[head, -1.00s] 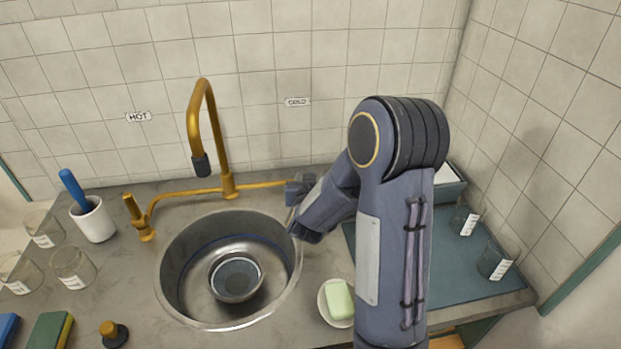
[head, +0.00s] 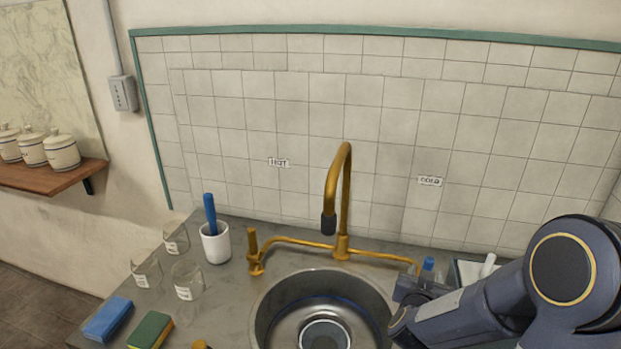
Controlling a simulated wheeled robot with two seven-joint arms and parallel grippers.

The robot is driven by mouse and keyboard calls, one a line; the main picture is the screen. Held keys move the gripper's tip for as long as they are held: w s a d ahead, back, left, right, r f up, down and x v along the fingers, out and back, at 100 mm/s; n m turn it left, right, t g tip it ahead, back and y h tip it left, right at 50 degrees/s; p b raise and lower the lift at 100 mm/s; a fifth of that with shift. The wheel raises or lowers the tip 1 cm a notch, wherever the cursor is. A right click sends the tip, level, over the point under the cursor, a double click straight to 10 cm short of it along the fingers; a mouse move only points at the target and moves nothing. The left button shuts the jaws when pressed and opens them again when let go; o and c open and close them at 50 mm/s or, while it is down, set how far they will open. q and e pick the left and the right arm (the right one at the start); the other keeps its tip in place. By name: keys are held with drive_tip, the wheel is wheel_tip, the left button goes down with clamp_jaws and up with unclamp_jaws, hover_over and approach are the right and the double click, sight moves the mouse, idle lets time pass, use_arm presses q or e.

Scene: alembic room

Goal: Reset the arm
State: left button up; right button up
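My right arm comes in from the right in the head view. Its gripper (head: 402,306) is at the right rim of the sink, beside the right end of the gold tap (head: 342,200). Its two dark fingers look apart, with nothing seen between them. The cold-side handle under the COLD label (head: 430,181) is mostly hidden by this gripper. The hot-side handle (head: 254,252) stands at the left. The metal sink (head: 275,308) holds a round bowl (head: 325,336), cut by the lower edge. My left gripper is not in view.
A white cup (head: 215,245) with a blue-handled tool and several labelled glass beakers (head: 187,280) stand left of the sink. A blue sponge (head: 108,319) and a green-yellow sponge (head: 150,331) lie at the front left. A wooden shelf (head: 50,178) with jars is at far left.

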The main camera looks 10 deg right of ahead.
drive_tip(key=s+a+r+n+y, duration=0.2)
drive_tip(key=s+a+r+y, duration=0.15)
drive_tip(key=a+y, duration=0.3)
drive_tip(key=s+a+r+n+y, duration=0.2)
drive_tip(key=s+a+y, duration=0.25)
drive_tip(key=a, duration=0.35)
drive_tip(key=s+a+f+n+g+y, duration=0.1)
drive_tip(key=s+a+g, duration=0.1)
drive_tip(key=s, duration=0.5)
drive_tip(key=s+a+f+n+g+y, duration=0.1)
drive_tip(key=s+g, duration=0.2)
drive_tip(key=s, duration=0.5)
drive_tip(key=shift+a+f+g, duration=0.3)
drive_tip(key=shift+a+g, duration=0.1)
